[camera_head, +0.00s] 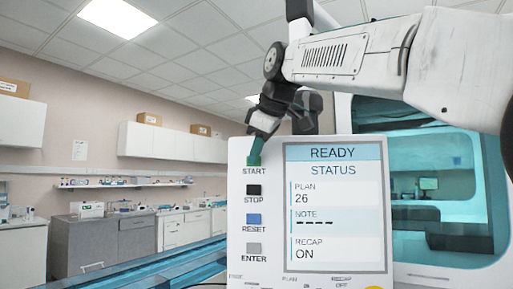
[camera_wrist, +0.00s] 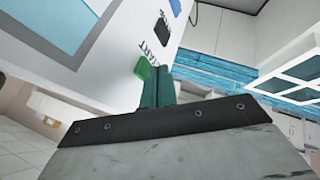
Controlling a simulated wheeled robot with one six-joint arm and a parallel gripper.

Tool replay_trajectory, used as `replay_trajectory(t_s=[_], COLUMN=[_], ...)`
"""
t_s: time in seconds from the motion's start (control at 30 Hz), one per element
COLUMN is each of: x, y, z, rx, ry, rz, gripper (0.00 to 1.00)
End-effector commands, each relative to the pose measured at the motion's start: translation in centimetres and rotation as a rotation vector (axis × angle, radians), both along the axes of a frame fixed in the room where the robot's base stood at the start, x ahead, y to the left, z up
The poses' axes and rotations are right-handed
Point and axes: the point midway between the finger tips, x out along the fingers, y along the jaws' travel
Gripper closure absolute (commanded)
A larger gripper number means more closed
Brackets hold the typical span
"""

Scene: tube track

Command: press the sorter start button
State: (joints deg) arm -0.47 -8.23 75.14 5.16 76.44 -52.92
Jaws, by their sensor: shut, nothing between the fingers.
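The sorter's white control panel (camera_head: 236,215) faces me in the head view, with a column of buttons left of its screen. The green start button (camera_wrist: 142,69) shows in the wrist view beside my fingertips, next to the word START. In the head view my fingers largely cover it, just above the START label. My gripper (camera_head: 256,152) is shut and empty, its teal fingers (camera_wrist: 158,80) together at the button. I cannot tell whether the tips touch it. The screen (camera_head: 335,235) reads READY STATUS, PLAN 26, a dashed NOTE and RECAP ON.
Below START sit the black STOP button (camera_head: 254,190), the blue RESET button (camera_head: 254,219) and the grey ENTER button (camera_head: 254,248), closely spaced. A teal-windowed machine (camera_head: 495,200) stands behind the panel at right. Lab counters (camera_head: 88,240) line the left background.

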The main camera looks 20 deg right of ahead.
Motion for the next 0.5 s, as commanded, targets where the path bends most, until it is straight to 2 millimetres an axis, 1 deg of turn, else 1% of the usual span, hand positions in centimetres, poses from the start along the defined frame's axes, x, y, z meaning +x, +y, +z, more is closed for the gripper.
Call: replay_trajectory(t_s=[0.37,0.5], x=[0.3,1.3], y=[-0.2,-0.8], z=[0.0,0.0], rx=[0.001,0.001], ry=[0.0,0.001], rz=[-0.001,-0.003], gripper=[1.0,1.0])
